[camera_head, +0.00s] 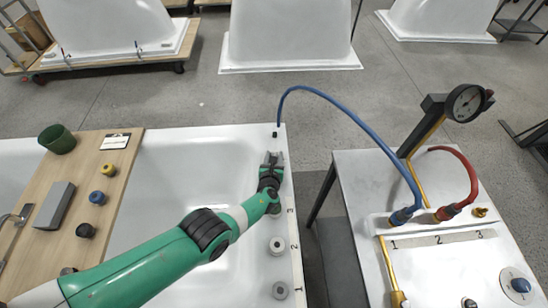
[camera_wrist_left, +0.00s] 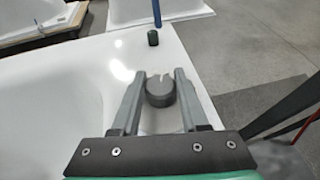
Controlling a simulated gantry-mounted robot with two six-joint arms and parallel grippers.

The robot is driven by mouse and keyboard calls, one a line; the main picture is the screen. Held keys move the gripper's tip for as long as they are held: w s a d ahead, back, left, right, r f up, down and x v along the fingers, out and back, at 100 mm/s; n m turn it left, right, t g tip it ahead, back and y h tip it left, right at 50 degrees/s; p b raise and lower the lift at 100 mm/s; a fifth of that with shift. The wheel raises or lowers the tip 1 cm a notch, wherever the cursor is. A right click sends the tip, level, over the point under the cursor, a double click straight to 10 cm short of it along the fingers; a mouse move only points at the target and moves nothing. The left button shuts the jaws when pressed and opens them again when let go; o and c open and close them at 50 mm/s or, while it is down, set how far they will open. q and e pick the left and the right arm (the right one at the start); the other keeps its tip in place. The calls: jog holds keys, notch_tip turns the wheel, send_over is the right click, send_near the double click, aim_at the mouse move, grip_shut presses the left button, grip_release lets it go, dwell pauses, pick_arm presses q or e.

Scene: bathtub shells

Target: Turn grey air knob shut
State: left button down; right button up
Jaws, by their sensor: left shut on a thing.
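The grey air knob (camera_wrist_left: 159,95) sits on the white tub rim, between the two fingers of my left gripper (camera_wrist_left: 160,78) in the left wrist view. The knob is round and dark grey, with a pale line on its top. The fingers are shut on its sides. In the head view my left gripper (camera_head: 273,158) is low over the tub's right rim, and it largely hides the knob. My right gripper is in neither view.
A blue hose (camera_head: 335,103) arches from near the rim's far corner to a side bench (camera_head: 360,205) with a gauge (camera_head: 465,102). Another knob (camera_head: 277,245) and a grey one (camera_head: 280,290) stand nearer on the rim. A wooden board (camera_head: 118,165) with caps spans the tub at left.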

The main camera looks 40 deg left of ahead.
pick_arm(q)
jog(key=n+g+y+b, duration=0.1)
jog(key=n+y+b, duration=0.1)
jog(key=b, duration=0.1)
jog(key=shift+w+f+g, duration=0.1)
jog(key=shift+g, duration=0.3)
jog(key=shift+n+g+y+b, duration=0.3)
jog(key=shift+n+g+b, duration=0.1)
jog(key=shift+n+b, duration=0.25)
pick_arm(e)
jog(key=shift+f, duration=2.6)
pick_arm(q)
jog(key=shift+r, duration=0.2)
jog(key=shift+c, duration=2.1)
grip_release()
